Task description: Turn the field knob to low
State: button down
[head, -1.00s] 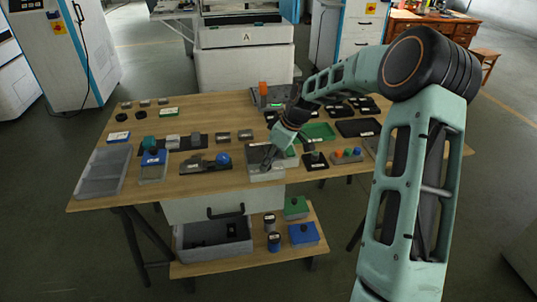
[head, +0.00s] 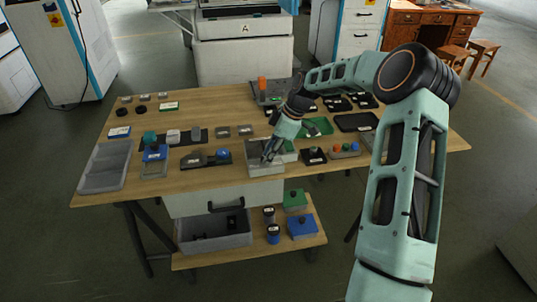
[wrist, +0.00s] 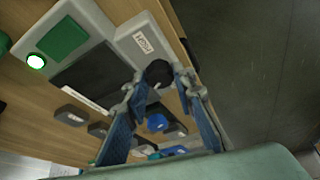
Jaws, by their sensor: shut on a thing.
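The knob (wrist: 158,73) is round and dark, and sits at the end of a grey control box (wrist: 124,35) in the wrist view. My gripper (wrist: 160,85) has its two blue fingers on either side of the knob, shut on it. The box has a green panel, a dark inset and a white label near the knob whose text I cannot read for sure. In the head view the box (head: 265,171) is at the table's front edge, with my gripper (head: 268,156) down at it. The knob is hidden there, and its pointer cannot be made out.
The wooden table (head: 200,110) holds several small devices. A blue-knobbed unit (head: 207,158) stands left of the box, and a dark unit (head: 313,156) stands right. A grey tray (head: 104,167) is at the far left.

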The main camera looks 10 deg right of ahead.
jog(key=c, duration=1.6)
grip_release()
jog(key=v, duration=1.2)
